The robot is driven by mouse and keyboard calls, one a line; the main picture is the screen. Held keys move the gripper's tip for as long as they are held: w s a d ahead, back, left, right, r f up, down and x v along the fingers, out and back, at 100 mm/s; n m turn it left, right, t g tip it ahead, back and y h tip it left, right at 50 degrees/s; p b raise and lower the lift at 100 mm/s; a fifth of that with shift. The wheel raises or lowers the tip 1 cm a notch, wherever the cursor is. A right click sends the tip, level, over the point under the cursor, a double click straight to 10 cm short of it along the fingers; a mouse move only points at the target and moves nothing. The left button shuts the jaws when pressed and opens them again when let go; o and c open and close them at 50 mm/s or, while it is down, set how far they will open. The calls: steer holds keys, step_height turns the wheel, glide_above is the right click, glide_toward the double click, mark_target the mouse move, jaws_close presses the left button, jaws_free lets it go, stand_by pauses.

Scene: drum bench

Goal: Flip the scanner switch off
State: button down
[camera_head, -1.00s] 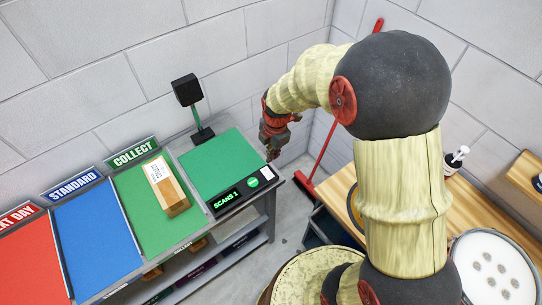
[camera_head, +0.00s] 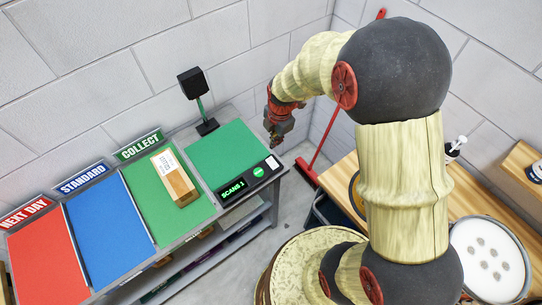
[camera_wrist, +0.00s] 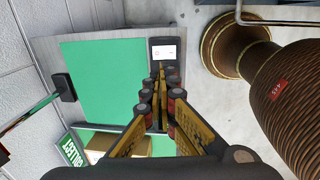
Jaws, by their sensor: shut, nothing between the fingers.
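The scanner's black control strip (camera_head: 246,181) lies along the front edge of the right green pad. It shows a lit "SCANS 1" display and a green round button. At its right end is a small pale plate (camera_head: 271,162), seemingly the switch; it also shows white in the wrist view (camera_wrist: 164,52). The lever position is too small to tell. The black scanner head (camera_head: 189,84) stands on a post behind the pad. My gripper (camera_head: 275,143) is shut and empty, just beyond the strip's right end in the head view. In the wrist view its fingertips (camera_wrist: 161,68) point toward the plate; contact cannot be told.
A cardboard box (camera_head: 175,179) lies on the green COLLECT pad, left of the scanner pad. Blue (camera_head: 104,227) and red (camera_head: 43,257) pads lie further left. A red-handled broom (camera_head: 325,130) leans right of the bench. A wooden bench (camera_head: 480,205) stands at right.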

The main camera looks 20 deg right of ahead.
mark_target(271, 161)
steer(key=shift+f, duration=0.15)
steer(key=f, duration=0.4)
steer(key=w+f, duration=0.1)
steer(key=f, duration=0.8)
steer(key=shift+w+a+f+p, duration=0.3)
steer(key=shift+f, duration=0.05)
steer(key=shift+f, duration=0.1)
steer(key=shift+w+f+b, duration=0.2)
steer(key=shift+f+b, duration=0.25)
steer(key=shift+b, duration=0.65)
steer(key=shift+s+r, duration=0.15)
steer(key=shift+r, duration=0.05)
steer(key=shift+p, duration=0.3)
